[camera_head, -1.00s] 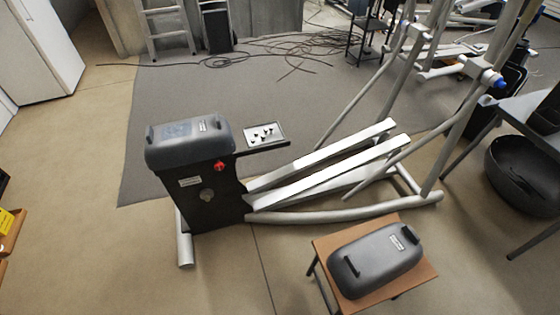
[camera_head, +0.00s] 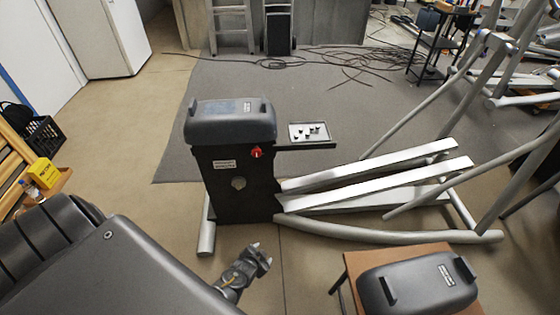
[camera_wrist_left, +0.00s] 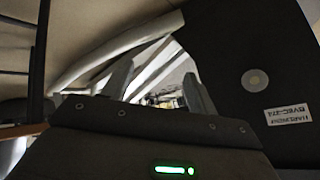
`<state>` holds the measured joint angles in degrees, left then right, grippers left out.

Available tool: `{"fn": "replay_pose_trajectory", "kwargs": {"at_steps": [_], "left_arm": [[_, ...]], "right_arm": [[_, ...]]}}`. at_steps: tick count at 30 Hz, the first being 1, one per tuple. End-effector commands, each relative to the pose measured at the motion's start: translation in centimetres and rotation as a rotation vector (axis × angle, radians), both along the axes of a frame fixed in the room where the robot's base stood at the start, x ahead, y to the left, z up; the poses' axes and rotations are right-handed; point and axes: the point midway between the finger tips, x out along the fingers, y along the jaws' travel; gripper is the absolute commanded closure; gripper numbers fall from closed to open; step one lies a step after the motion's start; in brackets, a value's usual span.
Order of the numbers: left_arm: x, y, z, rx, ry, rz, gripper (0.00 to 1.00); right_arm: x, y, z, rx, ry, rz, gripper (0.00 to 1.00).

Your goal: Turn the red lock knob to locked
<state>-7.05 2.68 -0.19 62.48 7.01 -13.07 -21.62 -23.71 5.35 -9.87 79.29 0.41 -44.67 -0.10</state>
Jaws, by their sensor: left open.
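The red lock knob (camera_head: 256,152) sits on the upper right front of the elliptical's black housing (camera_head: 222,190), below the grey top cover (camera_head: 230,122). My left gripper (camera_head: 256,247) is in front of and below the housing, apart from the knob, and its jaws are empty. In the left wrist view, the two open fingers (camera_wrist_left: 160,80) point past the housing (camera_wrist_left: 245,40), which fills the right side with a round disc and a label. The knob is not visible in that view. My right gripper is not in view.
A small tray with several dark parts (camera_head: 312,132) sticks out right of the housing. A stool (camera_head: 352,258) bearing a second grey cover (camera_head: 418,282) stands at the front right. Silver rails (camera_head: 370,175) extend right. A yellow box (camera_head: 43,171) is at left.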

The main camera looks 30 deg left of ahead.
Motion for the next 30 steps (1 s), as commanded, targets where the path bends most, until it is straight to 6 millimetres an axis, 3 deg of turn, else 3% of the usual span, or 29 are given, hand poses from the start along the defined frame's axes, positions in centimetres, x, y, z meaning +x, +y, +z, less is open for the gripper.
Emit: {"fn": "replay_pose_trajectory", "kwargs": {"at_steps": [1, 3, 6, 9, 13, 18, 25, 30], "left_arm": [[4.5, 1.4, -0.3, 0.047, -0.103, 0.008, 0.42], [9.4, 3.8, 3.0, 0.125, -0.231, 0.025, 0.42], [14.2, 7.0, 8.1, 0.237, -0.385, 0.064, 0.42], [16.6, 9.9, 12.9, 0.337, -0.506, 0.110, 0.42], [17.5, 12.7, 17.8, 0.436, -0.608, 0.166, 0.42], [17.5, 14.3, 21.1, 0.500, -0.666, 0.207, 0.42], [17.6, 14.7, 21.9, 0.513, -0.674, 0.214, 0.42], [19.4, 15.7, 21.8, 0.513, -0.674, 0.214, 0.42]], "right_arm": [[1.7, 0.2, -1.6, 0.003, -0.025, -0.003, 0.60], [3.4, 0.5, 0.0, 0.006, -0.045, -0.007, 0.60], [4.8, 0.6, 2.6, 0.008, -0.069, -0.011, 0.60], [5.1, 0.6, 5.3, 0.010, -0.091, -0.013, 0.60], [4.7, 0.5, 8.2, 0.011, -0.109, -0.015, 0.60], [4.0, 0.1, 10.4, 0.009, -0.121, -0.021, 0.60], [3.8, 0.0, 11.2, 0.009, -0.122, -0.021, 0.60], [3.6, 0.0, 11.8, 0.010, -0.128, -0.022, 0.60]]}}
